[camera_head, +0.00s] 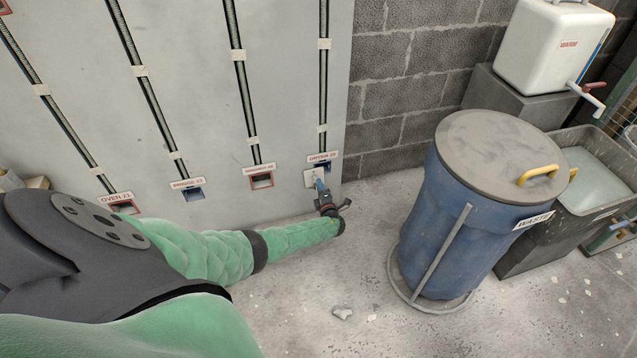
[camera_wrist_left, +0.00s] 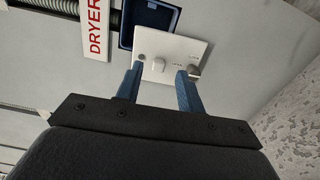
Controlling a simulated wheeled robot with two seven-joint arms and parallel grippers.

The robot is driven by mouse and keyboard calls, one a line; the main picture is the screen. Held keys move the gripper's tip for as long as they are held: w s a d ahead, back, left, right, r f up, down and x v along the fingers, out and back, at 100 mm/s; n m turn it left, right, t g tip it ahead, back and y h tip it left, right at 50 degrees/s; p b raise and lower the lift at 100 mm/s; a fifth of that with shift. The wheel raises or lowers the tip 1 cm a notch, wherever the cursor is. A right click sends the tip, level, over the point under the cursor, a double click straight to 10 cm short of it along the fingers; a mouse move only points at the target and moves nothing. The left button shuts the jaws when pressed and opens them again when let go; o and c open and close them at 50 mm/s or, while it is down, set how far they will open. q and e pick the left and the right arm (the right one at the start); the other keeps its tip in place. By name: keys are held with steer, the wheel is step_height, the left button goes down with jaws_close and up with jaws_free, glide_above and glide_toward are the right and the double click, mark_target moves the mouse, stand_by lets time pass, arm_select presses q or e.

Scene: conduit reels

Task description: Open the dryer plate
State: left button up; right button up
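The dryer plate (camera_head: 311,179) is a pale plate on the grey wall panel, below the DRYER label (camera_head: 322,157). My left gripper (camera_head: 321,185) is at the plate. Whether the tips touch the plate I cannot tell. My right gripper is not in view.
Other labelled boxes sit left of the dryer one: a red OVEN box (camera_head: 122,206), a blue box (camera_head: 194,194) and a red box (camera_head: 262,180). Dark conduits run up the panel. A blue waste barrel (camera_head: 440,220) stands right of my arm. Bare floor lies between.

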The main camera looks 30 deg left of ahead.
arm_select(q)
steer(key=shift+p+v, duration=0.4)
steer(key=shift+v, duration=1.8)
